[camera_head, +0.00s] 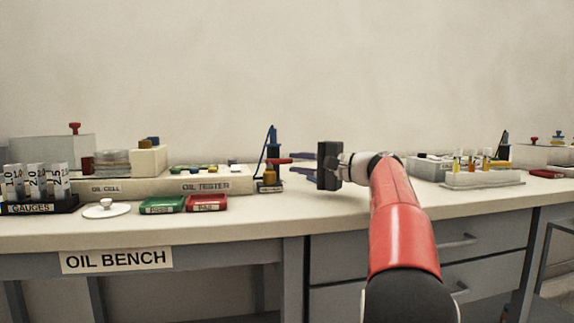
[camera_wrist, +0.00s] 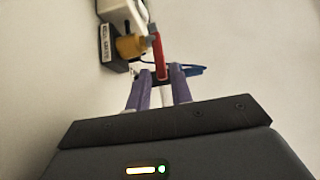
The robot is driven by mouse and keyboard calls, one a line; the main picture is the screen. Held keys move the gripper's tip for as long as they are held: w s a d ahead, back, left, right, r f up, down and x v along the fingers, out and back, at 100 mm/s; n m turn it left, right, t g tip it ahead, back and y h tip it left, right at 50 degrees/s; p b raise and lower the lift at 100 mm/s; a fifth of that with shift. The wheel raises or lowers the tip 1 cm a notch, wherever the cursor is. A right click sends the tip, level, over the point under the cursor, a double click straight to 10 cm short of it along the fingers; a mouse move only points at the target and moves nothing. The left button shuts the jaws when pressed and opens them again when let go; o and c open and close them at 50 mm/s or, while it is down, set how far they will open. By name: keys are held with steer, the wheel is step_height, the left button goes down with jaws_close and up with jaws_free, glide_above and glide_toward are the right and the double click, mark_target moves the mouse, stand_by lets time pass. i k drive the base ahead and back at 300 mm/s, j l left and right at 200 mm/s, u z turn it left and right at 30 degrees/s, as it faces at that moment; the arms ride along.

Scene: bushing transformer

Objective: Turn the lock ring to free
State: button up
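A small stand with a dark base (camera_head: 269,188) is at the right end of the oil tester. A red lever (camera_head: 277,161) sticks out from it to the right. In the wrist view the red lever (camera_wrist: 160,56) runs from a brass-yellow round part (camera_wrist: 131,46) toward my gripper (camera_wrist: 162,75). I cannot tell for sure which part is the lock ring. My gripper (camera_head: 291,163) points left, its two purple fingers apart. The lever's free end is at the fingertips, in the gap between them. I cannot see contact with either finger.
The oil tester (camera_head: 205,183) stands to the left, with green (camera_head: 162,205) and red trays (camera_head: 207,203) and a white lid (camera_head: 106,209) in front. The bench front below my gripper is clear.

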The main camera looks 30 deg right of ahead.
mark_target(145, 144)
steer(key=k+l, duration=0.75)
steer(key=k, duration=0.15)
